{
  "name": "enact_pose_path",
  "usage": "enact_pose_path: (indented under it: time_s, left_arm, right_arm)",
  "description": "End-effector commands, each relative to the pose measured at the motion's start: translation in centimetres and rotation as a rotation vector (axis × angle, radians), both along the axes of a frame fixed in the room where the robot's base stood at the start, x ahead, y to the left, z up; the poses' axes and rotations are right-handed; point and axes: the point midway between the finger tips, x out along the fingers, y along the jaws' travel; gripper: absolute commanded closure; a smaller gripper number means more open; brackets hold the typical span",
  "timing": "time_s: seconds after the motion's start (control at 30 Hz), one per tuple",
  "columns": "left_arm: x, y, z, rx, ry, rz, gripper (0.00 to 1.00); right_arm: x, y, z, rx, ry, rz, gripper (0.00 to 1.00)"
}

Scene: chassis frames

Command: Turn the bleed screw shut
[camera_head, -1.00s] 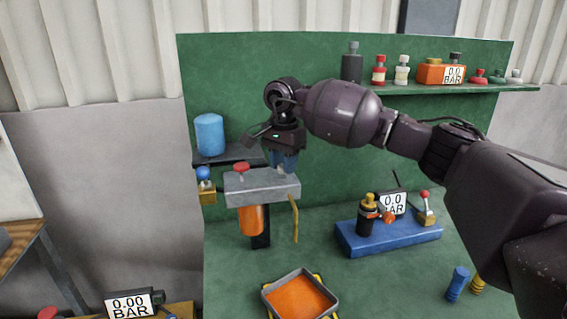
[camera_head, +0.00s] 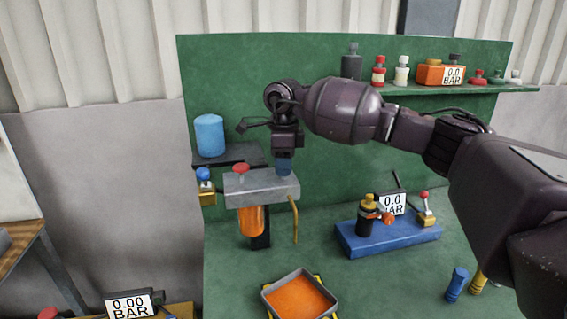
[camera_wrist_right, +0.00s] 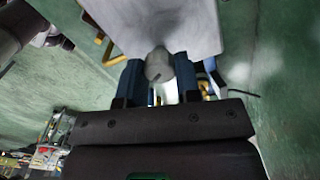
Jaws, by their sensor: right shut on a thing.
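In the right wrist view, a grey rounded screw head with a slot, which I take as the bleed screw (camera_wrist_right: 158,66), sits between the two fingers of my right gripper (camera_wrist_right: 159,78) beside the pale block. The fingers are shut on it. In the head view the fingers hide the screw. My left gripper is not in view.
An orange-filled tray (camera_head: 299,299) lies in front. A blue base (camera_head: 388,238) with a gauge and fittings stands right. A bent yellow tube (camera_head: 294,218) hangs by the block. A shelf (camera_head: 440,90) with bottles is behind my arm.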

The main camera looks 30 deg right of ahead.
Motion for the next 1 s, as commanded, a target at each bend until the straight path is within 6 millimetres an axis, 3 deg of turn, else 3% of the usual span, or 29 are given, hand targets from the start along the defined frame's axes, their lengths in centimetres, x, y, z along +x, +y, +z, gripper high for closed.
enact_pose_path:
  time_s: [0.5, 1.0]
  left_arm:
    - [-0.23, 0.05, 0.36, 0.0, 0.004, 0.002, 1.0]
    - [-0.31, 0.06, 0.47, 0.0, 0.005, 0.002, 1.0]
  right_arm:
    - [-0.01, -0.03, 0.15, -0.001, -0.002, -0.448, 0.93]
    - [-0.01, 0.0, 0.15, 0.0, -0.002, -0.636, 0.93]
